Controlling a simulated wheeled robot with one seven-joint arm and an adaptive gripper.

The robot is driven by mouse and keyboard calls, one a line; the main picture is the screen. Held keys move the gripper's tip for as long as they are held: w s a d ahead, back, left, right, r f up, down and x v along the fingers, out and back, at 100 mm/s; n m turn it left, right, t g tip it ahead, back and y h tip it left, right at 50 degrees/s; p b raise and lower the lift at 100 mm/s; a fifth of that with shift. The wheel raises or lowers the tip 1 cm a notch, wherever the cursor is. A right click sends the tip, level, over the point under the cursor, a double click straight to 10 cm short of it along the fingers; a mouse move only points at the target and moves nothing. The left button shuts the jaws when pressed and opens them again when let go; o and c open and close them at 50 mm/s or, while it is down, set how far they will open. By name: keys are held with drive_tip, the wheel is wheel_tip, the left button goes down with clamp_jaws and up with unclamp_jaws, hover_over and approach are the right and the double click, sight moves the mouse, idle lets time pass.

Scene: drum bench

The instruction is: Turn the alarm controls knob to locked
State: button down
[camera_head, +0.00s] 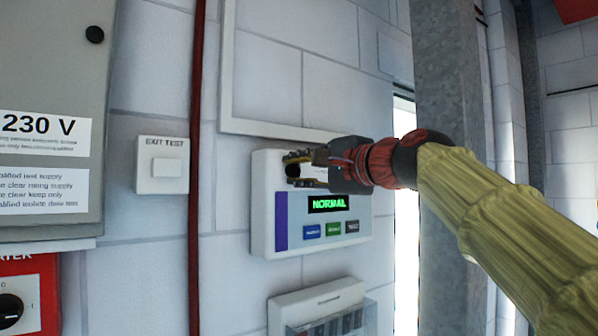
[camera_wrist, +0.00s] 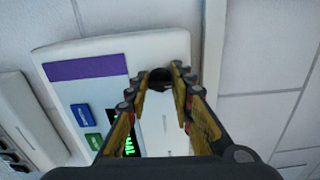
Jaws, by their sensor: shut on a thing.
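The white alarm panel (camera_head: 262,205) is on the wall, with a purple stripe, a green lit display (camera_head: 327,203) reading NORMAL and several coloured buttons below it. Its black knob (camera_head: 293,170) is at the upper part of the panel. My gripper (camera_head: 296,170) comes in from the right, with its fingers shut on the knob. In the wrist view the knob (camera_wrist: 160,75) shows as a dark round shape between the fingertips. The knob's pointer and position labels are hidden or too small to read.
A grey cabinet (camera_head: 50,120) marked 230 V and an EXIT TEST switch (camera_head: 163,165) are to the left, beside a red vertical pipe (camera_head: 195,120). A clear-fronted box (camera_head: 318,305) is below the panel. A grey column (camera_head: 447,90) stands to the right, behind my arm.

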drive_tip(key=c, duration=1.6)
unclamp_jaws()
drive_tip(key=v, duration=1.2)
